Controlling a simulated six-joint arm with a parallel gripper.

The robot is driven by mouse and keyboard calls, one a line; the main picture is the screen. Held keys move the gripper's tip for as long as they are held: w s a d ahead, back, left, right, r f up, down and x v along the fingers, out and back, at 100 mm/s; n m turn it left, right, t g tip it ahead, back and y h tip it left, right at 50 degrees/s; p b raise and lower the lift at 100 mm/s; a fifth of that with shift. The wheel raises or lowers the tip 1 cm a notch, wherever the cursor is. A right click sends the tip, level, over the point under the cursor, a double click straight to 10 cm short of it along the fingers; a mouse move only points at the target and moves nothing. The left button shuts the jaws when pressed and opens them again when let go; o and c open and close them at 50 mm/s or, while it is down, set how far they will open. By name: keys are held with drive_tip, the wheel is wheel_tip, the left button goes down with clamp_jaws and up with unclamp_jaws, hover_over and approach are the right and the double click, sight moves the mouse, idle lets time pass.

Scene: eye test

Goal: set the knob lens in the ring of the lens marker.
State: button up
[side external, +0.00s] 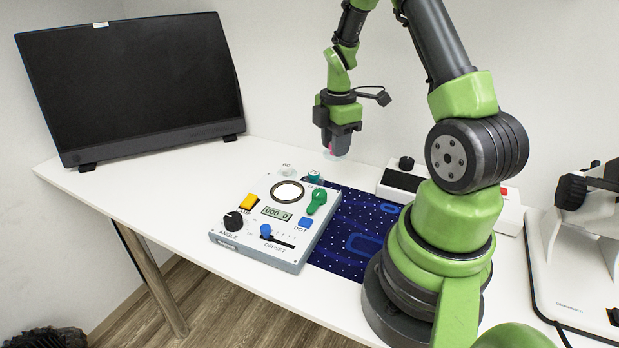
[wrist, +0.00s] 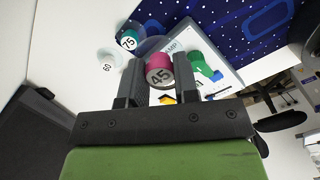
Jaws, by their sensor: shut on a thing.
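The knob lens has a magenta knob marked 45 and shows between the fingers in the wrist view (wrist: 158,64). My gripper (side external: 335,135) is shut on it. In the side view the lens (side external: 338,148) hangs upright below the fingers, clear of the table, behind and right of the panel. The lens marker (side external: 285,253) is a grey box with controls on the white table. Its dark ring (side external: 273,193) is on top, with a bright, empty-looking middle. In the wrist view the marker (wrist: 222,50) is partly hidden behind the held lens and my gripper.
A pale lens marked 60 (wrist: 107,62) and a teal one marked 75 (wrist: 128,40) stand beyond the marker. A green lever (side external: 317,200) rises beside the ring. A starry blue mat (side external: 340,245) lies right of it, a monitor (side external: 140,85) at left.

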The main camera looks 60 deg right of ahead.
sight(287, 193)
drive_tip(key=w+a+n, duration=0.1)
drive_tip(key=w+a, duration=0.1)
drive_tip(key=w+a+n, duration=0.1)
drive_tip(key=w+a, duration=0.1)
drive_tip(key=a, duration=0.1)
drive_tip(key=w+a+f+n, duration=0.1)
drive_tip(key=w+a, duration=0.2)
drive_tip(key=shift+n, duration=0.3)
drive_tip(key=shift+w+a+f, duration=0.1)
drive_tip(key=shift+f, duration=2.15)
drive_tip(key=shift+f, duration=0.7)
drive_tip(key=o, duration=1.5)
drive_tip(key=shift+c, duration=0.2)
drive_tip(key=shift+r, duration=0.1)
wheel_tip(287, 193, up, 7)
